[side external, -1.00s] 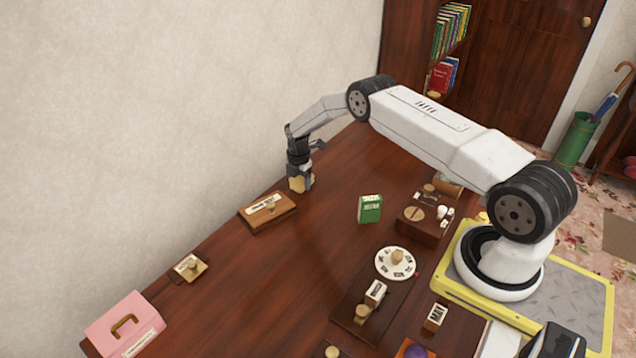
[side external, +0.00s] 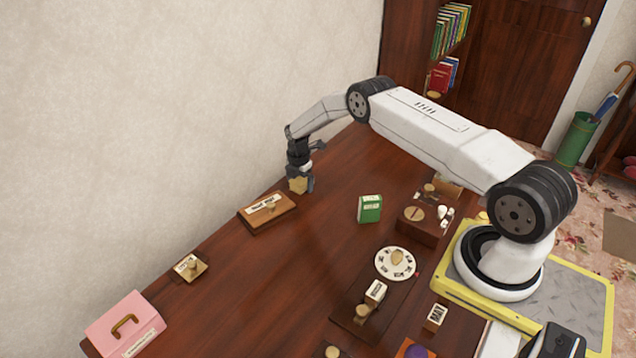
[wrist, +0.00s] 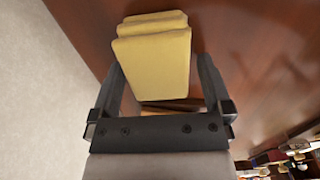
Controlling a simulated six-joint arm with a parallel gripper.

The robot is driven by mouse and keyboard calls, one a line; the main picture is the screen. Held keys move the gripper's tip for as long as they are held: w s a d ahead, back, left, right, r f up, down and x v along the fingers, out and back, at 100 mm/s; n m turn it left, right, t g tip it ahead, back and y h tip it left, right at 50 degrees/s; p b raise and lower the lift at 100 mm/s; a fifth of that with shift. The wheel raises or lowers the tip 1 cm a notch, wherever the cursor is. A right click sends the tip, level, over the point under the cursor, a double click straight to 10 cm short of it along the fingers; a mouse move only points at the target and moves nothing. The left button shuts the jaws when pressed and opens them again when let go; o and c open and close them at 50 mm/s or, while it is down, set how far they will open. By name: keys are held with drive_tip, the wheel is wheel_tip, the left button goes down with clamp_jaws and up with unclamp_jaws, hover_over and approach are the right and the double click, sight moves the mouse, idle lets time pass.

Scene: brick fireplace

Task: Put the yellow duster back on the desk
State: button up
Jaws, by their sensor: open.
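The yellow duster (wrist: 152,62) is a folded yellow block between the two fingers of my gripper (wrist: 160,85) in the wrist view. In the side view the duster (side external: 298,186) is small and partly hidden by my gripper (side external: 301,180), low over the far end of the brown desk (side external: 290,260) by the wall. The duster seems to rest on the desk, but its underside is hidden.
A wooden block with a label and knob (side external: 268,208) stands just left of my gripper. A green box (side external: 370,208) and a round white dial (side external: 395,263) are to the right. A pink box (side external: 124,324) sits at the near left. The desk middle is clear.

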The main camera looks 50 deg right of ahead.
sight(299, 180)
wheel_tip(299, 180, up, 12)
idle(0.8)
drive_tip(key=shift+a+r, duration=0.1)
drive_tip(key=shift+r, duration=0.05)
idle(0.4)
drive_tip(key=s+a+r+m+t, duration=0.1)
drive_tip(key=s+a+r+m, duration=0.8)
drive_tip(key=a+r, duration=0.15)
drive_tip(key=s+a+r+m, duration=0.1)
drive_tip(key=s+a+m, duration=0.3)
drive_tip(key=s, duration=0.5)
drive_tip(key=s+a+r+m+t, duration=0.1)
drive_tip(key=s+a+m, duration=0.3)
drive_tip(key=s, duration=0.5)
drive_tip(key=shift+s+a+r+m+t, duration=0.25)
drive_tip(key=shift+s+a+m+t, duration=0.1)
drive_tip(key=shift+m, duration=0.15)
